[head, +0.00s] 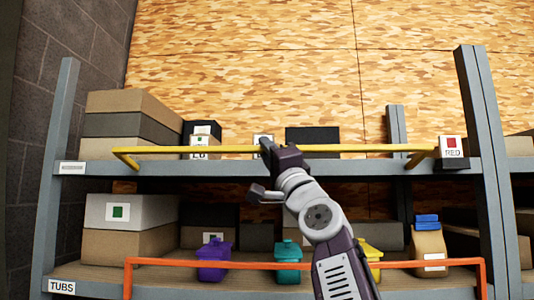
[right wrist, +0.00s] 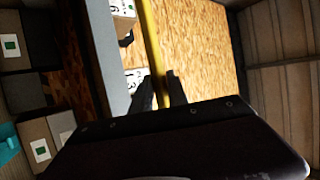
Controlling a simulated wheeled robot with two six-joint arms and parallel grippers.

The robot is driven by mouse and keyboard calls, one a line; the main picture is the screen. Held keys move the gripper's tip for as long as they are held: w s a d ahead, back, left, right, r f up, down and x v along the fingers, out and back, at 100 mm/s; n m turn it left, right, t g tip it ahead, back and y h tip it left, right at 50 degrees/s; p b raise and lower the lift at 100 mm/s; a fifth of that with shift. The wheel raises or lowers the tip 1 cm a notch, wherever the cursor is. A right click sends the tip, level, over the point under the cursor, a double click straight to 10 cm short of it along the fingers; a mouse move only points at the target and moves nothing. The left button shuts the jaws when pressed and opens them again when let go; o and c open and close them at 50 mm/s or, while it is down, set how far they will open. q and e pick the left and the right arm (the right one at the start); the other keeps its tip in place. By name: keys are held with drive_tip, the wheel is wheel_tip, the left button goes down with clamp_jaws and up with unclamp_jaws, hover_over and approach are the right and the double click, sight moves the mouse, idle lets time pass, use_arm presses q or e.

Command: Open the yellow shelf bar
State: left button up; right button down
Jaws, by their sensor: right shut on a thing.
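The yellow shelf bar (head: 350,148) runs across the front of the upper shelf in the head view, with a bent end at each side. In the right wrist view the yellow bar (right wrist: 152,45) passes between the two fingers of my right gripper (right wrist: 160,92). My left gripper is in neither view.
An orange bar (head: 200,263) crosses the front of the lower shelf. Boxes (head: 130,103) stack on the upper shelf at left. A grey post (head: 482,150) stands at right.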

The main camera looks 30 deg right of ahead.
drive_tip(key=shift+f+b, duration=0.35)
drive_tip(key=shift+f, duration=0.2)
drive_tip(key=c, duration=1.5)
unclamp_jaws()
drive_tip(key=shift+o, duration=0.5)
drive_tip(key=shift+w+d, duration=0.15)
drive_tip(key=b+v, duration=0.7)
drive_tip(key=v, duration=0.2)
